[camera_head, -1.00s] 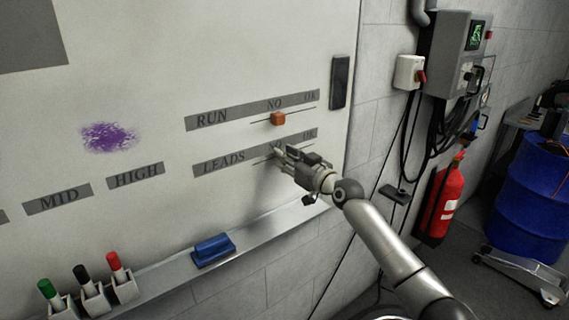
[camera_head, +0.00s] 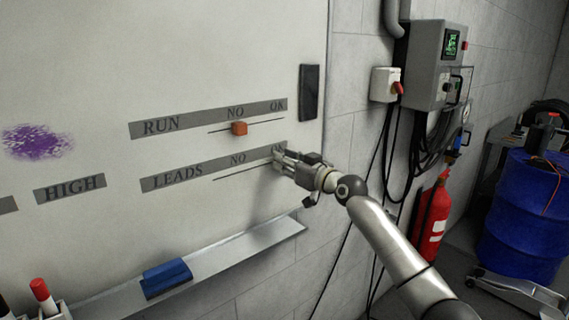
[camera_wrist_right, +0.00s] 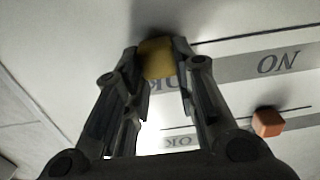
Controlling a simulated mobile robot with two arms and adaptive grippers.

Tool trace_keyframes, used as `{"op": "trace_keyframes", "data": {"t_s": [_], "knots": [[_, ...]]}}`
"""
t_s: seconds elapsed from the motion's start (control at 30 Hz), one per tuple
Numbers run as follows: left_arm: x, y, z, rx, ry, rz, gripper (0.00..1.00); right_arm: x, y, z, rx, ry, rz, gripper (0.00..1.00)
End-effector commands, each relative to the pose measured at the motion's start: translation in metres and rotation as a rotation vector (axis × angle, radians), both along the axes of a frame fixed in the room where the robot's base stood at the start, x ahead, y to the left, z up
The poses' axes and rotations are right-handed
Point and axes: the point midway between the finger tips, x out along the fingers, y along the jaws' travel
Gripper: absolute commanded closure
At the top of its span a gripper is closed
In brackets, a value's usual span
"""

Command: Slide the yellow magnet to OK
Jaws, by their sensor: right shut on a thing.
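The yellow magnet (camera_wrist_right: 156,58) shows in the right wrist view, between the fingertips of my right gripper (camera_wrist_right: 160,62). The gripper is shut on it, against the whiteboard. In the head view my right gripper (camera_head: 279,160) is at the right end of the LEADS line (camera_head: 230,175), over the OK label of that row, and hides the magnet and part of the label. In the wrist view the letters of OK show right beside the magnet. My left gripper is not in view.
An orange magnet (camera_head: 239,128) sits under NO on the RUN row (camera_head: 160,127). A black strip (camera_head: 309,92) is on the board's right edge. A blue eraser (camera_head: 166,278) lies on the tray (camera_head: 240,252) below. The wall right of the board holds a control box (camera_head: 437,65).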

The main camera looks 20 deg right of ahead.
Motion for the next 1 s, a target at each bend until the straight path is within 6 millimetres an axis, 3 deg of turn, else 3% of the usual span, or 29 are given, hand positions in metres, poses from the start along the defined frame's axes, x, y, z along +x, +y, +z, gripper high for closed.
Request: {"op": "trace_keyframes", "data": {"t_s": [0.07, 0.1, 0.23, 0.53, 0.67, 1.0], "knots": [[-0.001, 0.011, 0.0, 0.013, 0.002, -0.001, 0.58, 0.0, -0.002, 0.004, -0.002, -0.008, -0.005, 1.0], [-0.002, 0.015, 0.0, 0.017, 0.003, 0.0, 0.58, 0.0, -0.002, 0.004, -0.002, -0.009, -0.005, 0.69], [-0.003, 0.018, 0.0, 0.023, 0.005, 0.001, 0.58, 0.0, -0.002, 0.004, -0.001, -0.008, -0.003, 0.52], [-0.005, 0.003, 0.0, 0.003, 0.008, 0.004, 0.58, 0.0, 0.0, 0.002, -0.001, -0.006, 0.001, 0.52], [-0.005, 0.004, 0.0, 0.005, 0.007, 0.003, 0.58, -0.005, -0.002, 0.002, -0.001, -0.004, 0.0, 0.52], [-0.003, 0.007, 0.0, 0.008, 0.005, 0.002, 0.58, -0.051, -0.019, 0.001, -0.004, -0.006, -0.001, 0.52]]}}
